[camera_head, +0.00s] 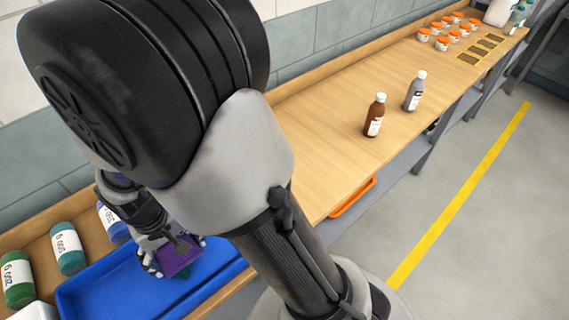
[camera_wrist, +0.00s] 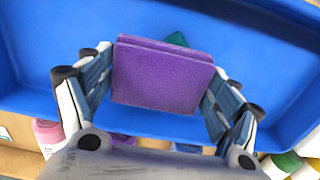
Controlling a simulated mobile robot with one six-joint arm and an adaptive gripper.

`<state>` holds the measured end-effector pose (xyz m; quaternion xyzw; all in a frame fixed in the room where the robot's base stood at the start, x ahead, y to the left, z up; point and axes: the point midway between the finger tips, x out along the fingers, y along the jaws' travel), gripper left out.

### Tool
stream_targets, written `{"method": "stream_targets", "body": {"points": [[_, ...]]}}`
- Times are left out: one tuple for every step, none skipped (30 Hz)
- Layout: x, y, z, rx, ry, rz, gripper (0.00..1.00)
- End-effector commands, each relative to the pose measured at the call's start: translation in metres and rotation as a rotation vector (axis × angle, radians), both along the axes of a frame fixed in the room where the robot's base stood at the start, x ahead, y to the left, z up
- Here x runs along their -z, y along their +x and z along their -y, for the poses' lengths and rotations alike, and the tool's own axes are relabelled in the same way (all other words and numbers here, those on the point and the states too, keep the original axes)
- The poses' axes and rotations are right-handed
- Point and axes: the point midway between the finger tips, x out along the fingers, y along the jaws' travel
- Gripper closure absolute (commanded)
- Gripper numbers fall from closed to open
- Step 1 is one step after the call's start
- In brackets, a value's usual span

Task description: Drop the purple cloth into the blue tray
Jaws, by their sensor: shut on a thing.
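The purple cloth (camera_wrist: 162,78) is a folded block held between the fingers of my gripper (camera_wrist: 160,85) in the wrist view. In the head view the cloth (camera_head: 178,257) shows at my gripper (camera_head: 172,256), over the blue tray (camera_head: 100,287). The blue tray (camera_wrist: 35,60) fills most of the wrist view behind the cloth. My gripper is shut on the cloth. I cannot tell whether the cloth touches the tray floor. A green thing (camera_wrist: 177,39) lies in the tray, partly hidden behind the cloth.
Labelled bottles in green (camera_head: 17,281), teal (camera_head: 67,248) and blue (camera_head: 113,224) lie beside the tray. A brown bottle (camera_head: 375,115) and a grey bottle (camera_head: 414,92) stand on the wooden bench (camera_head: 330,150). Orange-lidded jars (camera_head: 442,43) are at the far end.

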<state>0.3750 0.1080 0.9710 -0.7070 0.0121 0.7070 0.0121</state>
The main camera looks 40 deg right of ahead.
Motion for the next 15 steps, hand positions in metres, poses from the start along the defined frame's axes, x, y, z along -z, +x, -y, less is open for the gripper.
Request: {"method": "stream_targets", "body": {"points": [[0.0008, 0.0001, 0.0000, 0.000, 0.000, 0.000, 0.40], [0.0006, 0.0001, 0.0000, 0.000, 0.000, 0.000, 0.40], [0.0001, 0.0001, 0.0000, 0.000, 0.000, 0.000, 0.40], [-0.0001, 0.0001, 0.0000, 0.000, 0.000, 0.000, 0.40], [-0.0002, 0.0001, 0.0000, 0.000, 0.000, 0.000, 0.40], [-0.0003, 0.0001, 0.0000, 0.000, 0.000, 0.000, 0.40], [-0.0003, 0.0001, 0.0000, 0.000, 0.000, 0.000, 0.16], [-0.0003, 0.0001, 0.0000, 0.000, 0.000, 0.000, 0.14], [-0.0003, 0.0002, 0.0000, 0.000, 0.000, 0.000, 0.11], [-0.0003, 0.0002, 0.0000, 0.000, 0.000, 0.000, 0.09], [-0.0003, 0.0001, 0.0000, 0.000, 0.000, 0.000, 0.07], [-0.0002, 0.0001, 0.0000, 0.000, 0.000, 0.000, 0.05], [-0.0002, 0.0001, 0.0000, 0.000, 0.000, 0.000, 0.03], [-0.0002, 0.0001, 0.0000, 0.000, 0.000, 0.000, 0.01], [-0.0002, 0.0001, 0.0000, 0.000, 0.000, 0.000, 0.00]]}}
